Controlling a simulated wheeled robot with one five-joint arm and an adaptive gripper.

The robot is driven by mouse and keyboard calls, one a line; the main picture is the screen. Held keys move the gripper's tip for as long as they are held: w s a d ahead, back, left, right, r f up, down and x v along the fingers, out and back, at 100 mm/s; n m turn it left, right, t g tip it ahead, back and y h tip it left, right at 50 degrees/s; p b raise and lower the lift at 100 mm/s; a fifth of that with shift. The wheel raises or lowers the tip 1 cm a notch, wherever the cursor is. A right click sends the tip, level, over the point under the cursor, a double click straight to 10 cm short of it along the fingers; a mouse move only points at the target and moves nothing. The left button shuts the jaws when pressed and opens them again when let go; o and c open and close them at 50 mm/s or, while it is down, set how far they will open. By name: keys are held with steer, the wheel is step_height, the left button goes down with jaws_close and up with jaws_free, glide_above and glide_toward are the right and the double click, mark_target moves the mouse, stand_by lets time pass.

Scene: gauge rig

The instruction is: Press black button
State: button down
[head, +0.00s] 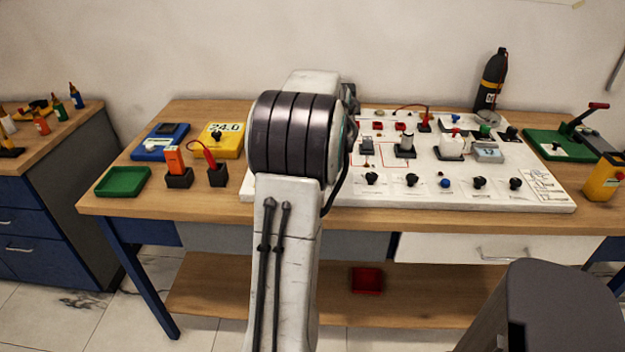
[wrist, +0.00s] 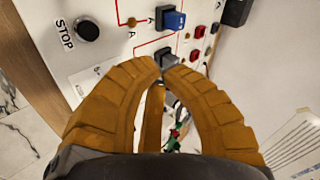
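In the wrist view a round black button (wrist: 87,29) sits on the white board (wrist: 105,52) at the upper left, beside the printed word STOP. My gripper (wrist: 162,68) has orange ribbed fingers whose tips come together at the picture's middle, to the right of and below the button. The fingers look shut, with nothing visible held between them. A grey block (wrist: 168,60) on the board shows just behind the tips. In the head view my arm hides the gripper and the board's left part, and I cannot make out the STOP button there.
A blue switch (wrist: 172,19) and red parts (wrist: 197,31) are on the board near the fingers. In the head view, several black knobs (head: 411,180) line the board's front. A green tray (head: 123,182) and a yellow meter (head: 219,140) stand left. A black bottle (head: 491,80) stands behind.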

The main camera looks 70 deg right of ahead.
steer(key=shift+d+f, duration=0.1)
stand_by(0.5)
step_height(320, 180, down, 7)
steer(key=shift+r+b, duration=0.1)
steer(key=shift+b, duration=1.15)
steer(key=shift+f+b, duration=0.95)
steer(key=shift+b, duration=0.3)
steer(key=c, duration=1.9)
jaws_free()
steer(key=shift+c, duration=0.2)
steer(key=shift+w+f, duration=0.1)
steer(key=shift+f, duration=0.05)
jaws_close()
steer(key=shift+f+b, duration=0.35)
steer(key=shift+b, duration=0.2)
